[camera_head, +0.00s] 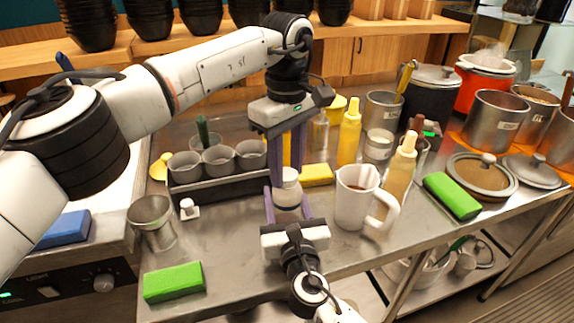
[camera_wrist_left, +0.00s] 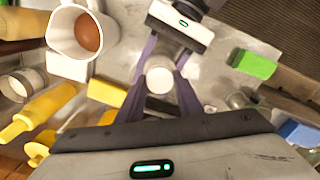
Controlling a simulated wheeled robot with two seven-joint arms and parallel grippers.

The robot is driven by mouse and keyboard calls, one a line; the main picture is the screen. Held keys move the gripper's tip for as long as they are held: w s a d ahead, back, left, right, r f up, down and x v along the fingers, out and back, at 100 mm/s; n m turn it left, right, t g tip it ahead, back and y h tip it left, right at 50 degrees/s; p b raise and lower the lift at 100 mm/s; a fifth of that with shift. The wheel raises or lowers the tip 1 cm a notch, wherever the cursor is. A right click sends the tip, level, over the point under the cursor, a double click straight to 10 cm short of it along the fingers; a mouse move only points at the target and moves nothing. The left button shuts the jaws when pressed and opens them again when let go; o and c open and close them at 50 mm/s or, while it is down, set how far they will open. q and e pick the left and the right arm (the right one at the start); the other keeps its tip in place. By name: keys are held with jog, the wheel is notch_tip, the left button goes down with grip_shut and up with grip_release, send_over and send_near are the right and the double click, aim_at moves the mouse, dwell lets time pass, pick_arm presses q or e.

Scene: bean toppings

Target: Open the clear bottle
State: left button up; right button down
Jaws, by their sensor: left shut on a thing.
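The clear bottle (camera_head: 287,194) stands upright near the middle of the metal counter, with a pale round top. My left gripper (camera_head: 287,174) reaches down from above and is shut on the bottle's top. My right gripper (camera_head: 288,206) comes from the front, with its purple fingers along both sides of the bottle's lower body, shut on it. In the left wrist view the round top (camera_wrist_left: 160,79) shows from above between the purple fingers. Much of the bottle's body is hidden by the fingers.
A white mug (camera_head: 353,205) with brown contents stands close on the right. A yellow block (camera_head: 317,175) lies behind it. A rack of grey cups (camera_head: 220,190) is on the left, with a metal cup (camera_head: 152,222) and green block (camera_head: 173,282) nearer. Sauce bottles (camera_head: 400,172) stand right.

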pick_arm(q)
jog(key=n, duration=0.6)
jog(key=shift+n, duration=0.4)
jog(key=n, duration=1.2)
jog(key=shift+n, duration=0.4)
jog(key=n, duration=0.6)
jog(key=shift+r, duration=0.1)
jog(key=n, duration=0.8)
jog(key=shift+n, duration=0.4)
jog(key=n, duration=0.9)
jog(key=shift+n, duration=0.4)
